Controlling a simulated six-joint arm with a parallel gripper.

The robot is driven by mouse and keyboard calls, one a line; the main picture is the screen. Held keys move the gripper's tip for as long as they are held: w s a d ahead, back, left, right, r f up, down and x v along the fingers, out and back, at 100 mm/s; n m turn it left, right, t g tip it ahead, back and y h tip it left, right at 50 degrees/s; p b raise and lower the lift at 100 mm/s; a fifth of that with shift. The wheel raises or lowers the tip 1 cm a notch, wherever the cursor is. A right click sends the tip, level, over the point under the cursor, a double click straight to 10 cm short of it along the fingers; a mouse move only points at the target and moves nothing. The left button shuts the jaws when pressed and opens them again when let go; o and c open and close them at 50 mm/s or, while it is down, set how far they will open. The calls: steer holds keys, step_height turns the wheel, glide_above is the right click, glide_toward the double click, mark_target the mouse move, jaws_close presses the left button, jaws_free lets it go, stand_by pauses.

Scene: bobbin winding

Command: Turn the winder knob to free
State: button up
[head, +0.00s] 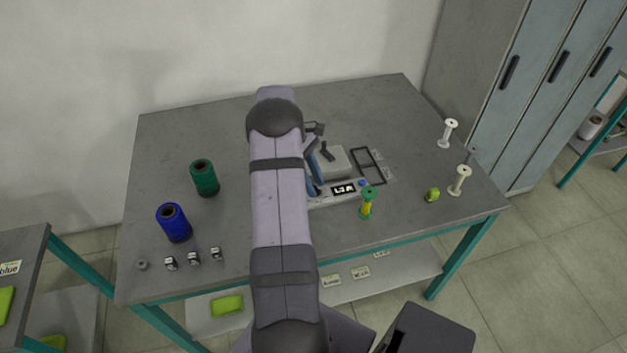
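The winder (333,165) is a light grey machine near the middle of the table, partly hidden behind my arm. It has a small dark display (344,188) with white characters, a blue button (362,183) and a dark lever-like knob (327,151) on top. I cannot read the knob's setting. My arm reaches over the table in front of the winder's left side. My gripper (315,172) seems to be the blue and dark part at the winder's left, largely hidden by the arm. Its fingertips, and whether it touches the knob, cannot be made out.
A green and yellow spool (367,204) stands at the winder's front right. Green (204,178) and blue (173,223) thread cones stand left, with small metal parts (193,258) near the front edge. Two pale spools (448,133) (460,180) and a lime block (432,195) are right.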

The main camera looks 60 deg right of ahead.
steer(key=shift+c, duration=0.7)
jaws_close()
steer(key=shift+m, duration=0.4)
steer(key=m, duration=0.1)
steer(key=m+y, duration=0.1)
steer(key=m, duration=0.2)
steer(key=shift+d+t+y, duration=0.25)
steer(key=shift+t+y, duration=0.05)
steer(key=shift+y, duration=0.1)
steer(key=shift+m+t+y, duration=0.4)
steer(key=shift+m+y, duration=0.2)
steer(key=shift+m, duration=1.4)
steer(key=shift+d, duration=0.1)
steer(key=shift+o, duration=0.7)
jaws_free()
